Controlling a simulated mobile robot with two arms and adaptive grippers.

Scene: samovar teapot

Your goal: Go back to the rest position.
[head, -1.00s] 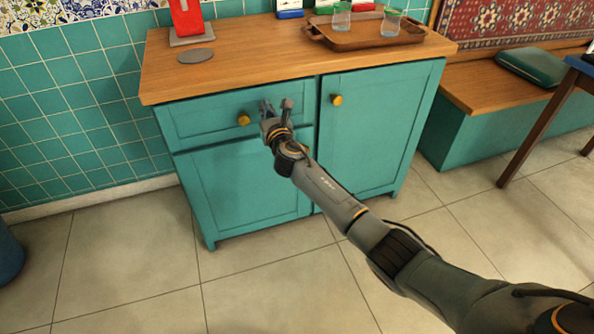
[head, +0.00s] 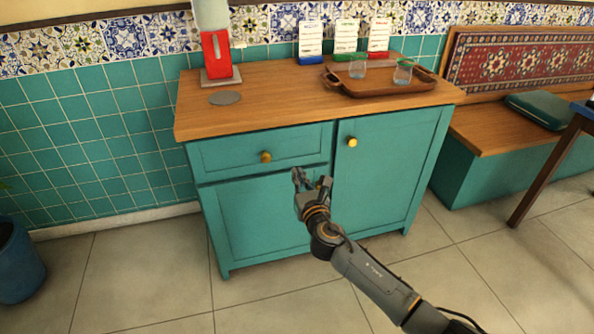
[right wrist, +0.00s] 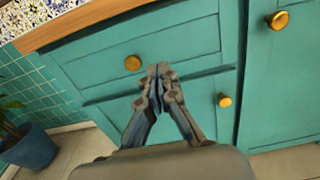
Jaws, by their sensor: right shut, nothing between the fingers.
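My right gripper (head: 309,180) is in front of the teal cabinet (head: 262,215), just below its drawer, and holds nothing. In the right wrist view its fingers (right wrist: 159,75) are together, pointing at the cabinet front near the drawer's lower edge. The drawer (head: 228,152) is closed and has a round brass knob (head: 266,157). The right door (head: 385,180) is closed too. The left door's knob (right wrist: 225,101) shows in the right wrist view, right of the fingers. My left gripper is not in view.
On the wooden top stand a red and grey device (head: 216,55), a grey disc (head: 225,98), a brown tray (head: 385,88) with two glasses, and several cards (head: 345,40). A bench (head: 490,130) is at right, a blue pot (head: 18,265) at left. The floor in front is clear.

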